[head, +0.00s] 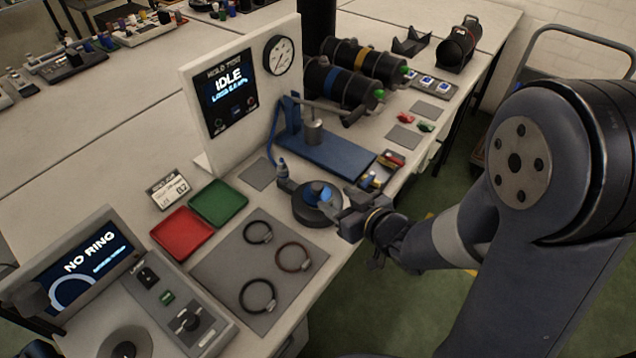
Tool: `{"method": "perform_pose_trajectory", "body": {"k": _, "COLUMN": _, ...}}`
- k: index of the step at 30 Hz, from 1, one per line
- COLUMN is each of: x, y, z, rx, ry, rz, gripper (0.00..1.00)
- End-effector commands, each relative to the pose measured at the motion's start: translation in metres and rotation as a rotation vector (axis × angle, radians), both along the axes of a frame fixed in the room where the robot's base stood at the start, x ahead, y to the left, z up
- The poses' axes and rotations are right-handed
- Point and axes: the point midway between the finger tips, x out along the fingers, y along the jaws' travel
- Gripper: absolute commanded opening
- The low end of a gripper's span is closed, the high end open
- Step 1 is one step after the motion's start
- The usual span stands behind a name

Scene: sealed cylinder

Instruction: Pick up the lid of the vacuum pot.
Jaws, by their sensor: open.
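The vacuum pot (304,212) is a low, dark round vessel near the right front of the bench. A blue round piece (316,192) shows on its top, and I take this for the lid or part of it. My gripper (342,212) is just right of the pot, close to its rim and pointing left towards it. Its jaws are open and partly hidden in dark shapes; I cannot tell whether they touch the pot. The pot's right side is partly hidden by my gripper.
A grey mat (225,262) with three rings lies left of the pot. A red tray (182,234) and a green tray (219,203) lie beyond. A blue-based press (325,155) and an IDLE panel (232,100) stand further back.

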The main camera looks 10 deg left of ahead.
Motion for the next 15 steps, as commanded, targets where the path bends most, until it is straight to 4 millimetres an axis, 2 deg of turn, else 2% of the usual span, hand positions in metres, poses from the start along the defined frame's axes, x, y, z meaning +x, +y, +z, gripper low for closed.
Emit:
{"method": "perform_pose_trajectory", "body": {"k": 6, "x": 0.02, "y": 0.023, "z": -0.013, "rx": -0.001, "ry": 0.0, "rz": 0.001, "gripper": 0.51}}
{"method": "perform_pose_trajectory", "body": {"k": 15, "x": 0.032, "y": 0.036, "z": -0.02, "rx": -0.002, "ry": 0.001, "rz": -0.002, "gripper": 0.51}}
